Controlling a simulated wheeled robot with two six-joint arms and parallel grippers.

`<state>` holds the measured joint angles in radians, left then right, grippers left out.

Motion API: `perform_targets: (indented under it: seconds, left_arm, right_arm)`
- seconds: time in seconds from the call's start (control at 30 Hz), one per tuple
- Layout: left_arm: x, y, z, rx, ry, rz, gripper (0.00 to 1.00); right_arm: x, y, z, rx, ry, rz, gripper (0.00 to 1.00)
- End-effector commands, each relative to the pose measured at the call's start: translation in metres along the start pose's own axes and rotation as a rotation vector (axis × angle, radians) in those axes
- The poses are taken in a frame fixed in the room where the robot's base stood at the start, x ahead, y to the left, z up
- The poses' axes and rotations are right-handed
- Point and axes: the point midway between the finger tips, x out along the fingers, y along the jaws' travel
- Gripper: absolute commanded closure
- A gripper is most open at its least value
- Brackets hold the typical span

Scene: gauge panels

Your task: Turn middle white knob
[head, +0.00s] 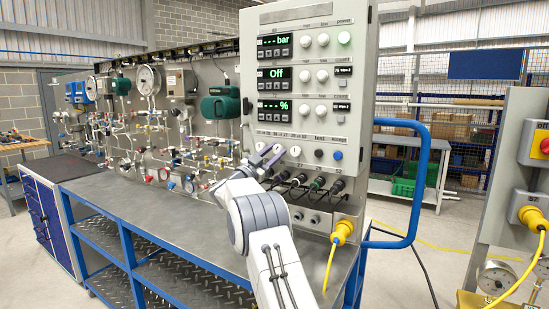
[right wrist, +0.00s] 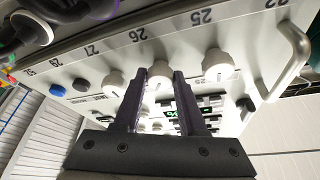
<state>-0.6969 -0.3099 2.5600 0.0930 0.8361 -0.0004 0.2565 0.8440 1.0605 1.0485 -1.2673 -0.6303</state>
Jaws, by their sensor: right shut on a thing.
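A grey control panel (head: 304,100) stands at the end of the bench. Low on it is a row of three white knobs, partly covered by my right gripper (head: 270,157) in the head view. In the right wrist view the middle white knob (right wrist: 159,72) lies between the two dark fingers of my right gripper (right wrist: 162,76), which is shut on it. The two neighbouring white knobs, one to the left (right wrist: 113,83) and one to the right (right wrist: 216,65), are outside the fingers. My left gripper is not in view.
Above are displays (head: 273,75) with more white knobs. A blue button (head: 338,155) sits right of the knob row. Dark cable plugs (head: 318,183) and a yellow plug (head: 343,230) stick out below. A metal handle (right wrist: 292,50) is near in the wrist view. The bench top (head: 165,213) is clear.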

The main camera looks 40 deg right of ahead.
Motion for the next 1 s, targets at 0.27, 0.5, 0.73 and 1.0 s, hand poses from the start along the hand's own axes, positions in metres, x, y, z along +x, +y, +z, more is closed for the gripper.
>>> perform_targets:
  seconds: [0.27,0.5,0.73,1.0]
  left_arm:
    - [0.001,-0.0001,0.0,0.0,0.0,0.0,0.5]
    - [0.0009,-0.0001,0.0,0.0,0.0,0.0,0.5]
    - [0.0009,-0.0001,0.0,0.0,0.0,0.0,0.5]
    - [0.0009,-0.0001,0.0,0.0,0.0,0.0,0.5]
  right_arm:
    - [0.0002,-0.0004,-0.0003,0.132,0.001,0.056,1.0]
    - [0.0004,-0.0004,-0.0008,0.178,0.001,0.076,1.0]
    - [0.0005,-0.0002,-0.0007,0.185,0.001,0.079,1.0]
    - [0.0005,-0.0001,-0.0007,0.184,0.001,0.079,0.3]
